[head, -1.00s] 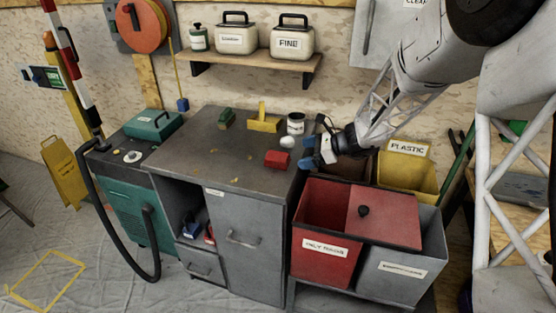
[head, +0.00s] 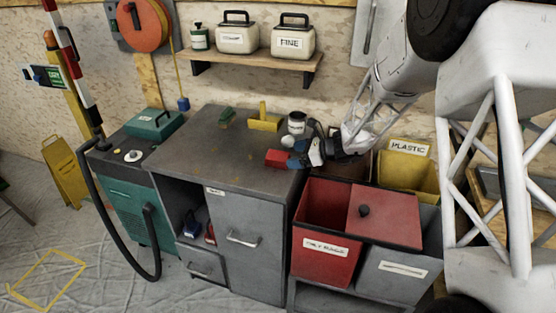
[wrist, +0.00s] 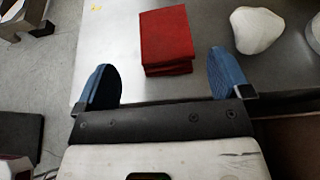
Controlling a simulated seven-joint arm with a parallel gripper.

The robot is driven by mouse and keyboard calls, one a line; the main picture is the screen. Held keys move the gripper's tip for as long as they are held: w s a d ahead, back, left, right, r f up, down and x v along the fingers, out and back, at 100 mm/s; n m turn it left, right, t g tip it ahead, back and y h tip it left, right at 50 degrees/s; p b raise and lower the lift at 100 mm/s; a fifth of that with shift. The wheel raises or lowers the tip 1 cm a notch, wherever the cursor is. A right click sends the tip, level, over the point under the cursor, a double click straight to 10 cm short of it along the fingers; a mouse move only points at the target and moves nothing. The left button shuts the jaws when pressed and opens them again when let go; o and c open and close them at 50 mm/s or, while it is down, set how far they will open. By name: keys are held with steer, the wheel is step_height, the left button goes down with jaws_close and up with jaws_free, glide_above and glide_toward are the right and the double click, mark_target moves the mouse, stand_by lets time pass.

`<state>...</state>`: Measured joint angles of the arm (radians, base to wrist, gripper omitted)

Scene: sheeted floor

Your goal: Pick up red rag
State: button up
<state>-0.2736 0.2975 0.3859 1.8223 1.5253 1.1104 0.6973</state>
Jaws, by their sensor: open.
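The red rag (head: 276,158) is a folded block lying near the right edge of the grey bench top (head: 190,153). It also shows in the wrist view (wrist: 166,36), ahead of and between the two blue fingertips. My gripper (head: 296,162) is open at the bench's right edge, with its fingers pointing left toward the rag. In the wrist view my gripper (wrist: 164,80) has its fingers spread wider than the rag, with gaps on both sides. Nothing is held. The rag's near side is close to the line of the fingertips.
A white lump (head: 288,142) and a white can (head: 296,123) stand just behind the rag. A yellow block with an upright handle (head: 264,122) and a green brush-like item (head: 227,117) lie farther back. Red (head: 325,259) and yellow bins are right of the bench.

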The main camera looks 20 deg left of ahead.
mark_target(282, 156)
steer(key=shift+a+f, duration=0.15)
steer(key=shift+a, duration=0.25)
steer(key=shift+w+x, duration=0.15)
steer(key=shift+x, duration=1.15)
steer(key=shift+w+x, duration=0.15)
steer(key=shift+x, duration=1.15)
steer(key=shift+f, duration=0.2)
steer(key=c, duration=1)
steer(key=shift+r, duration=0.15)
